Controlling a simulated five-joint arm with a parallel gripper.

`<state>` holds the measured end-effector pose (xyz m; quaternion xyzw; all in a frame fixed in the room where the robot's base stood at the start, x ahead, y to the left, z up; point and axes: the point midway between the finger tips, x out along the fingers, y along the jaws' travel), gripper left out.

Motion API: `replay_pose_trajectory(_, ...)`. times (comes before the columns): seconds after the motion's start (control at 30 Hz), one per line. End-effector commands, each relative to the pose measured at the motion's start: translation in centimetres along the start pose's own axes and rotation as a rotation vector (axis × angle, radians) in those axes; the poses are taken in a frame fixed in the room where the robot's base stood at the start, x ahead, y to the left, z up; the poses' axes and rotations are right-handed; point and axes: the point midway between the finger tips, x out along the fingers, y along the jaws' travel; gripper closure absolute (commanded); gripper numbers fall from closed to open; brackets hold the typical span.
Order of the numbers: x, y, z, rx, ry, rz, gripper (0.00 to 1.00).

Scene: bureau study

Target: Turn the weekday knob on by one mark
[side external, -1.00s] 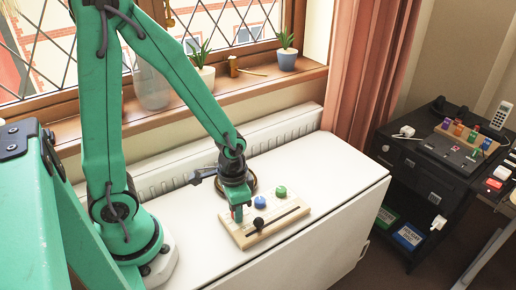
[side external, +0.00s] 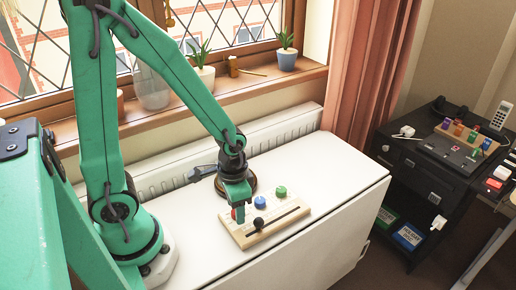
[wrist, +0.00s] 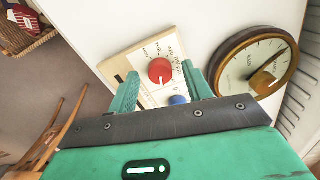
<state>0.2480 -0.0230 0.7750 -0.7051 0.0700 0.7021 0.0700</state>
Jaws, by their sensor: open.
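A cream control panel (side external: 283,226) lies on the white cabinet top, with a red knob, a blue knob (side external: 260,202), a green knob (side external: 281,191) and a black lever (side external: 258,224). The red knob (wrist: 160,70) has weekday letters around it, and its white line points toward the bottom of the wrist view. My gripper (side external: 239,217) is open over the panel's left end. In the wrist view, the fingers (wrist: 160,83) stand to either side of the red knob, with gaps showing. The blue knob (wrist: 179,99) is partly hidden by my gripper.
A round brass-rimmed dial (wrist: 222,82) lies close behind the panel. The white cabinet top (side external: 335,180) is clear to the right. A radiator and windowsill with potted plants (side external: 286,52) run along the back. A black cart (side external: 432,180) stands apart at right.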

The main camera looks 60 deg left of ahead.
Motion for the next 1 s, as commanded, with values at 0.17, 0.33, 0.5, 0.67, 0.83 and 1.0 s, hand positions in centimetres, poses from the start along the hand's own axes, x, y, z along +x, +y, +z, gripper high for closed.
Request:
replay_pose_trajectory(0.17,-1.4,0.0,-0.1,0.0,0.004,0.0,0.5)
replay_pose_trajectory(0.33,-3.2,0.0,-0.1,0.0,0.005,-0.001,0.5)
replay_pose_trajectory(0.5,-5.0,0.0,-0.1,0.0,0.005,-0.001,0.5)
replay_pose_trajectory(0.67,-6.2,0.0,-0.1,0.001,0.003,0.0,0.5)
replay_pose_trajectory(0.83,-6.9,0.0,0.0,0.001,0.002,0.0,0.5)
replay_pose_trajectory(1.0,-7.0,0.0,0.0,0.001,0.001,0.0,0.5)
